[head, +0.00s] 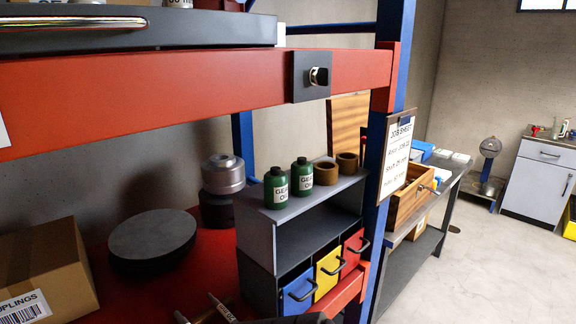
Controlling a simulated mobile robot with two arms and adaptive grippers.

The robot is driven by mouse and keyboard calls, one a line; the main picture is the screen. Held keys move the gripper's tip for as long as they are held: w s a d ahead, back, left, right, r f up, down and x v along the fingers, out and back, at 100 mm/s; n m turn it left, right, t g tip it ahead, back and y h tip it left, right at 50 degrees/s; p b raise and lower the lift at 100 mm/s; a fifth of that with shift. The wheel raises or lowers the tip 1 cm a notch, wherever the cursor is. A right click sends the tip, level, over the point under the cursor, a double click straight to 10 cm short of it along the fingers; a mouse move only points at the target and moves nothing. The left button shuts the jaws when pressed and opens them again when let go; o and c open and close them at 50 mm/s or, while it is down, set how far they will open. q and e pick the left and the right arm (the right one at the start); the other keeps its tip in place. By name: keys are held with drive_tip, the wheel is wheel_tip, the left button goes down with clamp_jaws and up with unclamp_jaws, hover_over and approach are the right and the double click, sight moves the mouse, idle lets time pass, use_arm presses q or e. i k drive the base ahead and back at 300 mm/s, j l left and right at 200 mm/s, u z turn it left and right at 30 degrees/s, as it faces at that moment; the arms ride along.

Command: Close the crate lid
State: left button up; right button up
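A wooden crate (408,199) stands on the grey workbench behind the blue post, partly hidden by the post and a hanging job sheet. It has a small dark latch on its right end, and some dark contents show inside. A wooden panel (347,122) stands upright to the left of the post and looks like the raised crate lid; its join to the crate is hidden. Neither of my grippers can be made out. A dark shape cut off at the bottom edge may be part of my arm.
The red rack (190,92) with its blue post (388,130) stands close in front. Its shelf holds a grey bin unit (255,232), green oil bottles (277,187), dark discs (152,235) and a cardboard box (38,283). Open floor (500,260) lies to the right.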

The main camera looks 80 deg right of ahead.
sight(346, 115)
drive_tip(key=k+l+z, duration=0.2)
drive_tip(key=z, duration=0.2)
drive_tip(key=k+l+z, duration=0.3)
drive_tip(key=z, duration=0.15)
drive_tip(key=k+l+z, duration=0.15)
drive_tip(key=l+z, duration=0.25)
drive_tip(key=k+l+z, duration=0.1)
drive_tip(key=l+z, duration=0.35)
